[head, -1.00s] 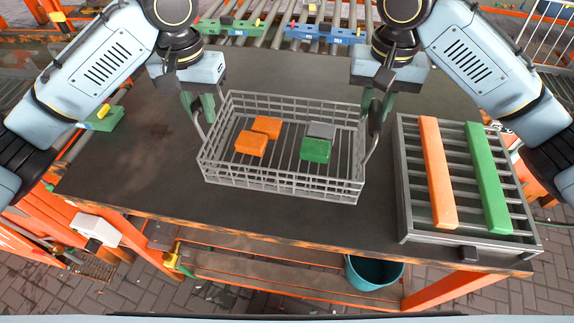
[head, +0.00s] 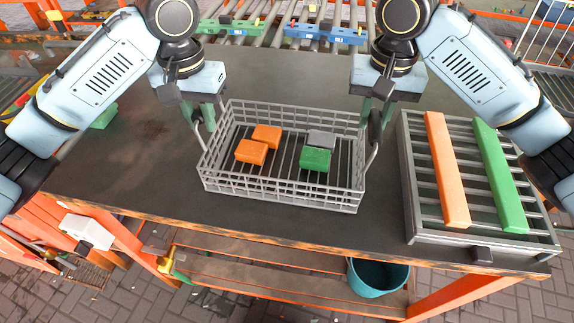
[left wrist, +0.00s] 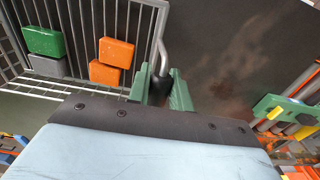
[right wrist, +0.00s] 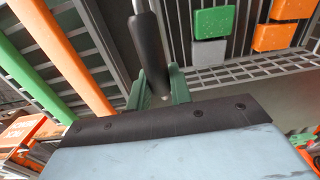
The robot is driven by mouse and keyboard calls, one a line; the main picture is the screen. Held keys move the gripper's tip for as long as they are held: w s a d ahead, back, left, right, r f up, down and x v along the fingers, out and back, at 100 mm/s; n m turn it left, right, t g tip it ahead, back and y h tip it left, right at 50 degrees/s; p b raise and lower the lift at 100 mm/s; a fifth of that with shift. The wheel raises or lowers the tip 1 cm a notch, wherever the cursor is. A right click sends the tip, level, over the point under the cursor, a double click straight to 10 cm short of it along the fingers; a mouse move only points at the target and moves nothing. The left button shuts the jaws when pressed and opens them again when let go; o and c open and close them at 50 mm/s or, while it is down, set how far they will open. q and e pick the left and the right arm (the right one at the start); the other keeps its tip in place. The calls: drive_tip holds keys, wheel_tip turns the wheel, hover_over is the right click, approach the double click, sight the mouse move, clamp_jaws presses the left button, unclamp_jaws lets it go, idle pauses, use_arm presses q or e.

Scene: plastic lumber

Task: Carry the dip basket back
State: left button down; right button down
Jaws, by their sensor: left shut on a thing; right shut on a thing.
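The grey wire dip basket (head: 280,195) is in the middle of the head view, over the dark table. It holds two orange blocks (head: 250,151), a green block (head: 315,159) and a grey block (head: 321,139). My left gripper (head: 200,118) is shut on the basket's left handle; the left wrist view shows its green fingers (left wrist: 160,88) around the dark grip. My right gripper (head: 376,115) is shut on the right handle, whose black grip (right wrist: 147,48) sits between the fingers in the right wrist view. Whether the basket touches the table, I cannot tell.
A grey slatted rack (head: 410,185) with an orange bar (head: 447,170) and a green bar (head: 498,175) stands right of the basket. A roller conveyor (head: 275,30) runs behind the table. A teal bucket (head: 378,277) is below the front edge.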

use_arm(q)
drive_tip(key=shift+f, duration=0.25)
use_arm(e)
drive_tip(key=shift+f, duration=0.2)
use_arm(q)
drive_tip(key=c, duration=1.7)
unclamp_jaws()
drive_tip(key=shift+f, duration=0.1)
use_arm(e)
drive_tip(key=c, duration=1.7)
unclamp_jaws()
drive_tip(key=shift+f, duration=0.15)
use_arm(q)
drive_tip(key=o, duration=0.4)
use_arm(e)
drive_tip(key=o, duration=0.4)
use_arm(q)
drive_tip(key=shift+o, duration=0.2)
use_arm(e)
drive_tip(key=shift+o, duration=0.2)
use_arm(q)
wheel_tip(320, 180, up, 12)
use_arm(e)
wheel_tip(320, 180, up, 12)
